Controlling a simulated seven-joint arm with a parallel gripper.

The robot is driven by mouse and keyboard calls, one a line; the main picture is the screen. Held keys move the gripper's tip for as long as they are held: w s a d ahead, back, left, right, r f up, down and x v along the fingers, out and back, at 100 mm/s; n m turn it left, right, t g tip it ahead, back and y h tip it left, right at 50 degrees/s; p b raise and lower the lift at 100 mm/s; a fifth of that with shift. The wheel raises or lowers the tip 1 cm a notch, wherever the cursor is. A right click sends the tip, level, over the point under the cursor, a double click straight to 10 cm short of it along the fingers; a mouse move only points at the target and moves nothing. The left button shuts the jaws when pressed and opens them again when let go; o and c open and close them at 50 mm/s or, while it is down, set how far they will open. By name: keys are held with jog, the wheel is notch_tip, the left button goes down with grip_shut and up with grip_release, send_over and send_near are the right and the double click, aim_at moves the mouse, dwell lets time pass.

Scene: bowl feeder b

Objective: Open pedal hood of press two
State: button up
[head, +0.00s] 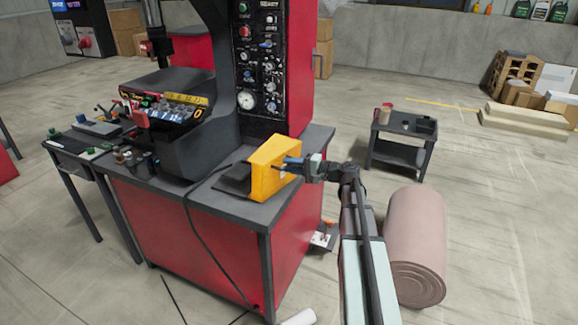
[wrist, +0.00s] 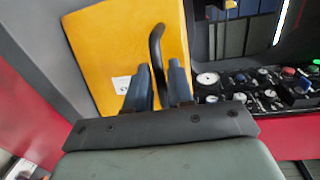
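The yellow pedal hood (head: 272,168) stands at the right front corner of the press table, beside a dark flat plate (head: 232,181). In the wrist view the hood's yellow face (wrist: 105,45) fills the upper left, with a small white label. A dark curved handle (wrist: 157,45) stands out from that face. My gripper (head: 290,163) reaches the hood from the right. The hood's inside is not visible.
The press's control panel (head: 258,60) rises behind the hood. A dark cable (head: 200,240) hangs over the table front. A pink roll (head: 414,245) stands right of my arm, and a small black cart (head: 402,140) stands further back. Floor around the cart is clear.

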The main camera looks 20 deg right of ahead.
jog(key=shift+w+a, duration=0.35)
jog(key=shift+c, duration=0.4)
grip_shut()
